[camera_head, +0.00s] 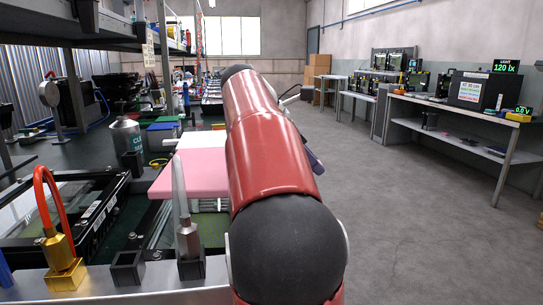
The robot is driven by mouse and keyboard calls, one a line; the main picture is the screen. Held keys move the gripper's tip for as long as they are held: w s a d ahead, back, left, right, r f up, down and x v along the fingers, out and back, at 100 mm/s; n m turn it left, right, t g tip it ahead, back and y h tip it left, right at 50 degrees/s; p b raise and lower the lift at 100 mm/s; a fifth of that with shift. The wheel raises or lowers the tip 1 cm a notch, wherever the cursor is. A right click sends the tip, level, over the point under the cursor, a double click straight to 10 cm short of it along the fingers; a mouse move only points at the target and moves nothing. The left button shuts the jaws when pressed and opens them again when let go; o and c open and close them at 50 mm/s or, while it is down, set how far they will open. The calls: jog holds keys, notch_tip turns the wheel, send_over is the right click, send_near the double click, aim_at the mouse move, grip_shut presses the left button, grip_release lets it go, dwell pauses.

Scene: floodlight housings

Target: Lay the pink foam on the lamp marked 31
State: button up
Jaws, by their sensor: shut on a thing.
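The pink foam (188,176) is a flat slab left of my red arm, over an open lamp housing (207,226) with a green board and pale tubes inside. Its right end is hidden behind my arm. A white block or sheet (203,140) shows just beyond it. I cannot tell whether the foam rests on the housing or hangs above it. My gripper is hidden behind my arm. Another black-framed housing (70,212) with a glass pane lies to the left. I cannot read the number 31 on either.
On the bench, a grey spray can (126,143) stands behind the housings. A metal rail (120,284) at the front carries a brass fitting with an orange hose (62,255) and a pointed steel tool (186,225). Shelving hangs above. The floor at right is clear.

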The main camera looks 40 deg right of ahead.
jog(key=shift+w+a, duration=0.75)
jog(key=shift+w, duration=0.25)
jog(key=shift+r, duration=0.1)
notch_tip(320, 180, down, 7)
jog(key=b, duration=0.3)
jog(key=shift+r, duration=0.15)
jog(key=o, duration=1)
jog(key=shift+o, duration=0.2)
jog(key=p+v, duration=0.2)
jog(key=v, duration=0.6)
